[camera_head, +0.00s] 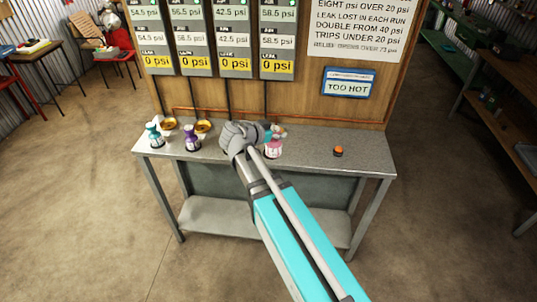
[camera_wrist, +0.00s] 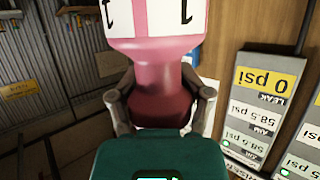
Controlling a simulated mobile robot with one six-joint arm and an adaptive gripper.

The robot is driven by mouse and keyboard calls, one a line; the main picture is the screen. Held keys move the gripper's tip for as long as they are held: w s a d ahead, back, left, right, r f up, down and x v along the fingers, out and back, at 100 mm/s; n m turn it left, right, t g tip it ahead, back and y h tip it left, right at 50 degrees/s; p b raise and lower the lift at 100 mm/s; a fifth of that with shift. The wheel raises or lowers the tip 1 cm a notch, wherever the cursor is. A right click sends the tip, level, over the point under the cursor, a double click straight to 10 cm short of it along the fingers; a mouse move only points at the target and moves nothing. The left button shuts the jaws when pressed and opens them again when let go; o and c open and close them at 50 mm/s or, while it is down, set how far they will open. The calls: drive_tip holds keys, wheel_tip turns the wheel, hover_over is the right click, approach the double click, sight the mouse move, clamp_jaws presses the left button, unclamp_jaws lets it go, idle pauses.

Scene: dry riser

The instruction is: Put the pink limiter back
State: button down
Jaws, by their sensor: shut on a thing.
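The pink limiter (camera_head: 273,149) has a wide pink body with a white label and a narrower neck. In the wrist view the limiter (camera_wrist: 158,52) fills the top middle, with black letters on its label. My gripper (camera_wrist: 162,100) is shut on its neck, one finger on each side. In the head view my gripper (camera_head: 264,136) is over the middle of the grey bench (camera_head: 315,150), and the limiter is upright at its right. I cannot tell whether its base touches the bench. My gripper and arm hide part of the bench behind.
A teal limiter (camera_head: 155,137) and a purple limiter (camera_head: 192,140) stand at the bench's left, near two brass dishes (camera_head: 168,124) (camera_head: 202,126). An orange button (camera_head: 338,151) is at the right. Gauge panels (camera_head: 232,40) and a "TOO HOT" sign (camera_head: 347,83) hang on the board behind.

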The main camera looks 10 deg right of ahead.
drive_tip(key=shift+a, duration=0.6)
drive_tip(key=shift+w, duration=0.1)
drive_tip(key=w+d+f+b, duration=0.3)
drive_tip(key=w+f+b, duration=0.6)
drive_tip(key=w, duration=0.3)
drive_tip(key=shift+w, duration=0.35)
